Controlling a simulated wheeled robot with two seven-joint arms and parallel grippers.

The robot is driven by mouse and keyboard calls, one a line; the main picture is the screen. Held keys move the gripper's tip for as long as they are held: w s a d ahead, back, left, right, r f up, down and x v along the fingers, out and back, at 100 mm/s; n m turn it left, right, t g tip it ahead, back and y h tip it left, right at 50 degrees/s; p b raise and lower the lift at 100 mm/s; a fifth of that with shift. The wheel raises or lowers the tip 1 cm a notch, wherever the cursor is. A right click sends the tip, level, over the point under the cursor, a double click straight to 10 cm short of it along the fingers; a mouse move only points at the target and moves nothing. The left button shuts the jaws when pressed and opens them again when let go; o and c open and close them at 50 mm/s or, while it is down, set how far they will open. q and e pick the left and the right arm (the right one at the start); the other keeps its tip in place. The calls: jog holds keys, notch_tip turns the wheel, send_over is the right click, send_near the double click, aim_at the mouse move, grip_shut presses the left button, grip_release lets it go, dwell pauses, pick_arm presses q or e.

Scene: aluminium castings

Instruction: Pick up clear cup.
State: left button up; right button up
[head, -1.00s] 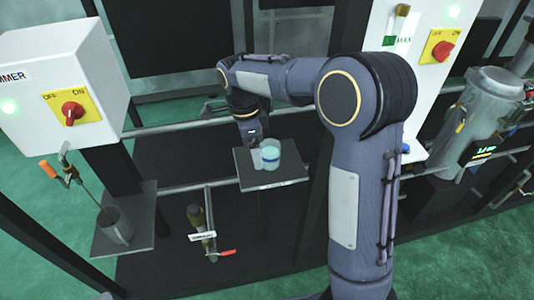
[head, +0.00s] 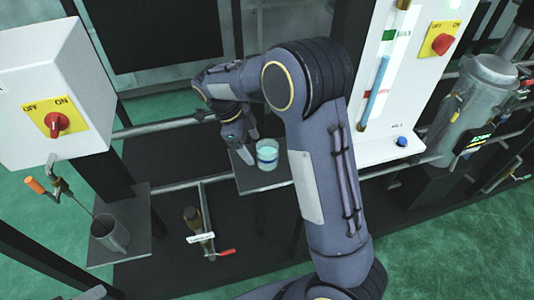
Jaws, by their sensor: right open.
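The clear cup (head: 267,154) stands upright on a small grey shelf (head: 251,182) in the middle of the head view. My right arm covers the right end of the shelf. My left gripper is not in view.
A grey mug (head: 110,234) stands on another shelf at left, under a tap with an orange handle (head: 35,185). A red-handled valve (head: 220,252) sits below the cup's shelf. Switch boxes flank the scene, the left one (head: 50,75) close by. A metal canister (head: 487,95) stands at right.

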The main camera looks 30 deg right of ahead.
aim_at(270, 152)
jog(key=shift+s+d+r, duration=0.1)
jog(key=shift+s+d, duration=0.3)
jog(key=shift+d, duration=0.1)
jog(key=shift+s+d+p, duration=0.55)
jog(key=shift+s+d, duration=0.25)
jog(key=shift+d, duration=0.3)
jog(key=shift+p+x, duration=0.45)
jog(key=shift+x, duration=0.7)
jog(key=shift+s+d+f, duration=0.2)
jog(key=shift+d+f, duration=0.05)
jog(key=shift+f, duration=0.15)
jog(key=c, duration=1.2)
jog(key=shift+c, duration=0.2)
